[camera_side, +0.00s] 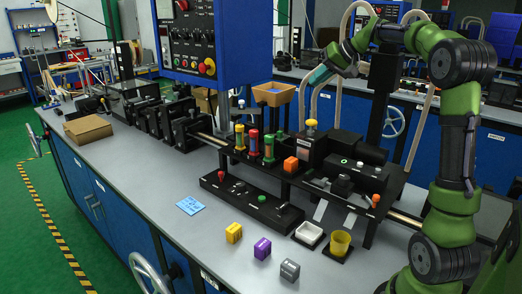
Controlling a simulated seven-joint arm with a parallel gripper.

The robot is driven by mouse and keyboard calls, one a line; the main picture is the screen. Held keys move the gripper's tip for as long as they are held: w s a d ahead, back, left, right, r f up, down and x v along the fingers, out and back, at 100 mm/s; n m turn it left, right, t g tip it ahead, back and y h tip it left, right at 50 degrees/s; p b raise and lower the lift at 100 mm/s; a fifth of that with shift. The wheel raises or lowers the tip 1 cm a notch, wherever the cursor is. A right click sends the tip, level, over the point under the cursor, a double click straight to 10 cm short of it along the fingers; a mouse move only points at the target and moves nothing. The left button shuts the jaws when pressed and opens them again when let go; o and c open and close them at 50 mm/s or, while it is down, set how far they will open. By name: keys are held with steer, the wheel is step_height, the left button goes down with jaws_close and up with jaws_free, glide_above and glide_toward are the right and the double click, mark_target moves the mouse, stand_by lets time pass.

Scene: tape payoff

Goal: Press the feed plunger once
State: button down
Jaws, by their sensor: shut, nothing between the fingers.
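My gripper (318,76) is small in the view, at the end of my green arm, up above the back of the bench. Its fingers are shut and empty, and it is well clear of the bench parts. No part is readably labelled as the feed plunger. A yellow round knob (311,123) stands up on a black block (311,143) below the gripper. Nothing touches these knobs.
Yellow (234,233), purple (262,248) and grey (289,270) blocks lie at the front. A white tray (309,233) and yellow cup (340,243) stand beside them. A blue control box (215,40) hangs above.

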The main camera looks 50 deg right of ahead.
mark_target(312, 120)
steer(key=shift+f, duration=4.45)
steer(key=shift+f, duration=0.15)
steer(key=shift+f, duration=0.25)
steer(key=shift+f, duration=1.35)
steer(key=shift+r, duration=1.75)
steer(key=shift+r, duration=0.1)
steer(key=shift+r, duration=2.45)
